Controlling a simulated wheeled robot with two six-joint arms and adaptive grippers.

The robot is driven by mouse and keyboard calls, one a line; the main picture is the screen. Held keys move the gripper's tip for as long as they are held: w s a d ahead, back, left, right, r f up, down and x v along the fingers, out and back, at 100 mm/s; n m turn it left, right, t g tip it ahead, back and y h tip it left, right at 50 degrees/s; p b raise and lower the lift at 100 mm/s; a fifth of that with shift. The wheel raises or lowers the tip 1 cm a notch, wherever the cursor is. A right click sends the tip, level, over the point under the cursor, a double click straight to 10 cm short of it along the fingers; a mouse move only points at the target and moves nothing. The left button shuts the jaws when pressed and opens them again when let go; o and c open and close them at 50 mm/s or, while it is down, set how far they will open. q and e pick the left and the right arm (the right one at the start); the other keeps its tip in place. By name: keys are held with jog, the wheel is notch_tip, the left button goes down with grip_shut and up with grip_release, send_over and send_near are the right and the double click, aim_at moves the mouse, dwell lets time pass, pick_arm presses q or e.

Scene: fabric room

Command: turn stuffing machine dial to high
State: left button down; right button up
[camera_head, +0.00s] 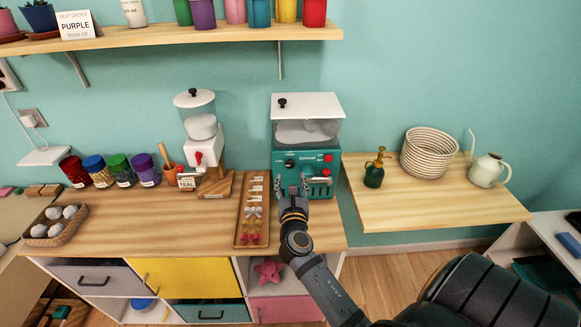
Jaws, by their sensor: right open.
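The stuffing machine (326,160) is a teal box with a clear hopper of white filling and a white lid, standing at the right end of the wooden counter. Its front panel has a small dark dial (290,164) at the left and red buttons (328,158) at the right. The dial's setting is too small to read. My right gripper (292,184) is open in front of the panel, just below the dial. I cannot tell whether its fingertips touch the panel. My left gripper is not in view.
A wooden tray (243,239) of small parts lies left of my right gripper. A white dispenser (203,143), several colored jars (117,166) and an egg basket (57,222) stand farther left. A wall shelf (370,202) with a plant mister (374,174) is at right.

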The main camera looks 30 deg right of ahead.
aim_at(290, 164)
jog(key=x, duration=0.6)
jog(key=shift+d+p, duration=0.1)
jog(key=shift+p, duration=0.2)
jog(key=shift+c, duration=0.2)
grip_shut()
